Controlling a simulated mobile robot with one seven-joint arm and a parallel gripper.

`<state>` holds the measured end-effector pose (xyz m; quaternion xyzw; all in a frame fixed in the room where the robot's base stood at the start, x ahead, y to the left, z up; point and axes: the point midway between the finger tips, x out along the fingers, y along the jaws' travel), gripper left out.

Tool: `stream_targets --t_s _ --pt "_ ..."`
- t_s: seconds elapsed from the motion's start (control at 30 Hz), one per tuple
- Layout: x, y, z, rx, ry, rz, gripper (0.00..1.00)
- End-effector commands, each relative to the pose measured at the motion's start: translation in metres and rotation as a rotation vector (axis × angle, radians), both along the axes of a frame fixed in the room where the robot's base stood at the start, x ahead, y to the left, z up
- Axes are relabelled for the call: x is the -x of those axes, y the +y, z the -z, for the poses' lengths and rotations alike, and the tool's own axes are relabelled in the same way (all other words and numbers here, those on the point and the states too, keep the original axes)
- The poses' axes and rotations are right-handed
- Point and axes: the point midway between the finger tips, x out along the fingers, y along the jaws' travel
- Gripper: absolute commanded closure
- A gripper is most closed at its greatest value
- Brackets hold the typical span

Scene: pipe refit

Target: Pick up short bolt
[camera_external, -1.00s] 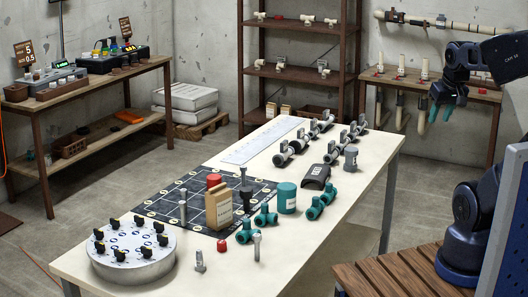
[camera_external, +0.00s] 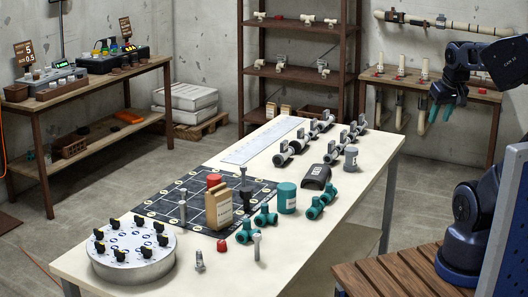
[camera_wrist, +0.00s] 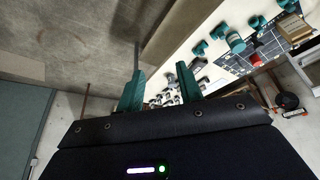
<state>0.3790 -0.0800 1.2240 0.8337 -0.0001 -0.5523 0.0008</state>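Several upright bolts stand on the white table (camera_external: 345,215). A grey bolt (camera_external: 199,261) with a wide foot is near the front edge and looks lowest. A taller silver bolt (camera_external: 257,247) stands to its right. A slim one (camera_external: 183,208) and a dark one (camera_external: 245,190) stand on the black grid mat (camera_external: 160,208). I cannot tell for sure which is the short bolt. My gripper (camera_external: 443,113) is high at the right, well away from them. In the wrist view its teal fingers (camera_wrist: 161,78) are spread with nothing between them.
A round plate with black knobs (camera_external: 133,255) is at the table's near left end. A red cap (camera_external: 222,245), teal fittings (camera_external: 265,216), a teal cylinder (camera_external: 287,198) and a cardboard box (camera_external: 219,208) crowd the middle. Grey pipe assemblies (camera_external: 320,130) are at the far end.

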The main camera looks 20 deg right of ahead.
Motion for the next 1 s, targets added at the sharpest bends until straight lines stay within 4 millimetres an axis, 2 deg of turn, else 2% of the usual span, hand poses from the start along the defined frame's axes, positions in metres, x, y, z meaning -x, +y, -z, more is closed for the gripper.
stream_targets --t_s 0.2,0.27,0.63,1.0 --pt "0.0 0.0 0.0 0.0 0.0 0.0 0.64" --pt "0.0 0.0 0.0 0.0 0.0 0.0 0.53" --pt "-0.003 0.001 0.003 0.014 0.02 -0.021 0.53" --pt "-0.034 0.014 0.044 0.244 0.238 -0.269 0.53"
